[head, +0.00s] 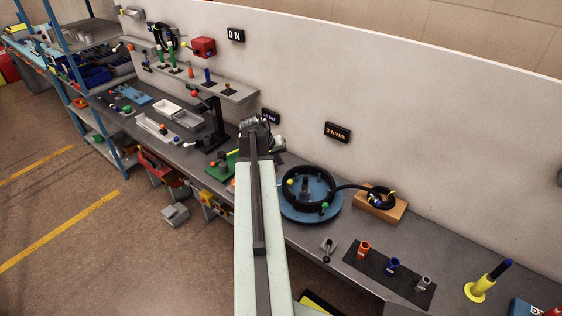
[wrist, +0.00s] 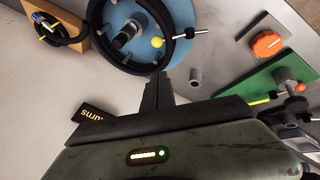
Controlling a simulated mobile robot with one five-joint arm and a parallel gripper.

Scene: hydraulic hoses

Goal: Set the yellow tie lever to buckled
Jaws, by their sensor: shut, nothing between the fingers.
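A black hose coil (head: 305,199) lies on a round blue turntable (head: 322,214) on the bench. A lever with a yellow ball (head: 290,182) sits at the coil's left side. In the wrist view the yellow ball (wrist: 158,42) lies just inside the coil's ring, with its rod crossing the hose to the right. I cannot tell whether it is buckled. A green ball (head: 325,206) shows at the coil's near right. My gripper (wrist: 159,77) is shut and empty, its tips appearing below the yellow ball near the coil's edge. In the head view my arm hides the fingertips.
A wooden block (head: 390,213) with a small hose ring stands right of the turntable. In the wrist view a green plate (wrist: 275,92) with a valve and an orange knob (wrist: 267,44) stand to the right. A grey cylinder (wrist: 195,75) is near my fingers.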

